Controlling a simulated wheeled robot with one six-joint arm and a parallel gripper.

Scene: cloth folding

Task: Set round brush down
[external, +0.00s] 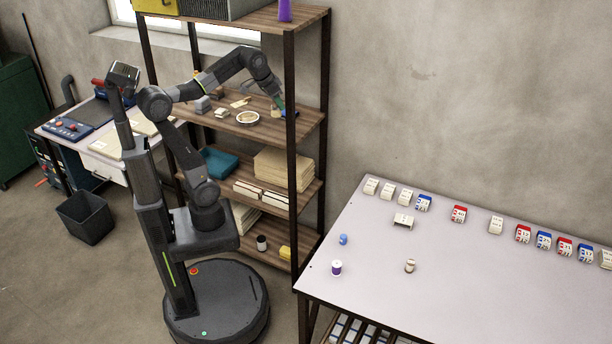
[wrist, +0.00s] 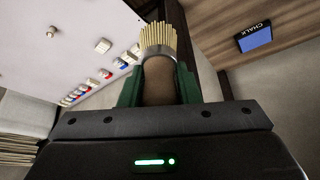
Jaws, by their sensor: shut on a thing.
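The round brush (wrist: 158,42) shows in the wrist view, with pale bristles, a metal ferrule and a brown handle. My gripper (wrist: 158,85) has green fingers on both sides of the handle and is shut on it. The bristles point away from the palm.
The shelf holds a round white dish (external: 248,118) and several small items to the left. In the wrist view a blue box marked CHALK (wrist: 254,38) lies on wood. Dark posts (external: 291,130) edge the shelving. A white table (external: 450,275) with small boxes stands at right.

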